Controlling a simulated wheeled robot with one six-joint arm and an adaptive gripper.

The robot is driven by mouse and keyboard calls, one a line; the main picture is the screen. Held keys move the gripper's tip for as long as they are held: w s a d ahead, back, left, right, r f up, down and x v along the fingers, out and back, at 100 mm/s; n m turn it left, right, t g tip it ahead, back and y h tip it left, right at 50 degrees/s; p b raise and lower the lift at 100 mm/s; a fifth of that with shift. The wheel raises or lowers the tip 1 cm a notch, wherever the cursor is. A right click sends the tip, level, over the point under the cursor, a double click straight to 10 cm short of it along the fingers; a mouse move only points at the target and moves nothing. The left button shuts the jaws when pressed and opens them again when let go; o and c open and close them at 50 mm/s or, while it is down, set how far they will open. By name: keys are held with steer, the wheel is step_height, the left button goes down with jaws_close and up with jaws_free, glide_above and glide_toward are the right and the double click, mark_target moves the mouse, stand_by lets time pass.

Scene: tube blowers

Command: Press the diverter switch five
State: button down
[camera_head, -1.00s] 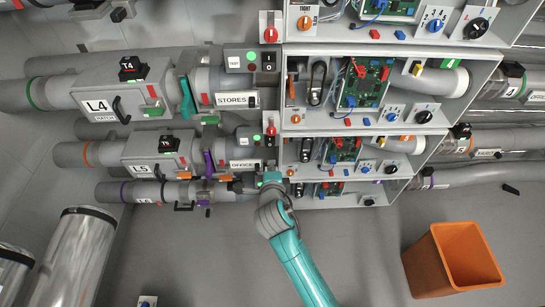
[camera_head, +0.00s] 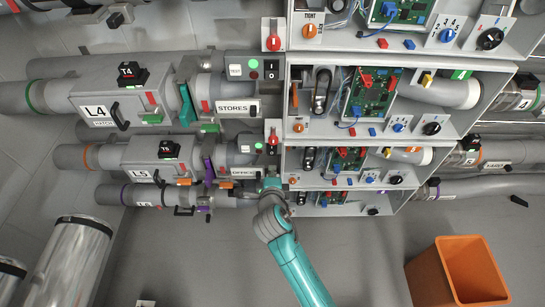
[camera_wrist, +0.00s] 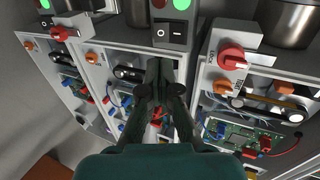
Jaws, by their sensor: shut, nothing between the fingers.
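In the head view, a black box labelled T5 (camera_head: 169,149) sits on the grey L5 pipe housing (camera_head: 135,160). I cannot tell from the labels which control is diverter switch five. In the wrist view, my gripper (camera_wrist: 161,68) has its dark fingers together and empty. Its tips show just below a black rocker switch (camera_wrist: 169,33) marked O and I, between two panel columns; contact cannot be told. A red and a green lamp sit above that rocker. In the head view my teal arm reaches up to the lower panels, and its fingers are hard to make out.
Open grey boxes hold circuit boards (camera_head: 371,92), knobs and loose red and blue pieces. A red rotary knob (camera_wrist: 232,58) is close right of my gripper. Pipes run across on the left. An orange bin (camera_head: 425,284) stands at lower right, with clear floor left of it.

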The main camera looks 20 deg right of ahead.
mark_target(272, 153)
steer(key=x, duration=0.9)
steer(key=shift+w+f, duration=0.1)
steer(key=shift+w, duration=0.15)
steer(key=shift+w+d+f, duration=0.15)
steer(key=shift+w, duration=0.1)
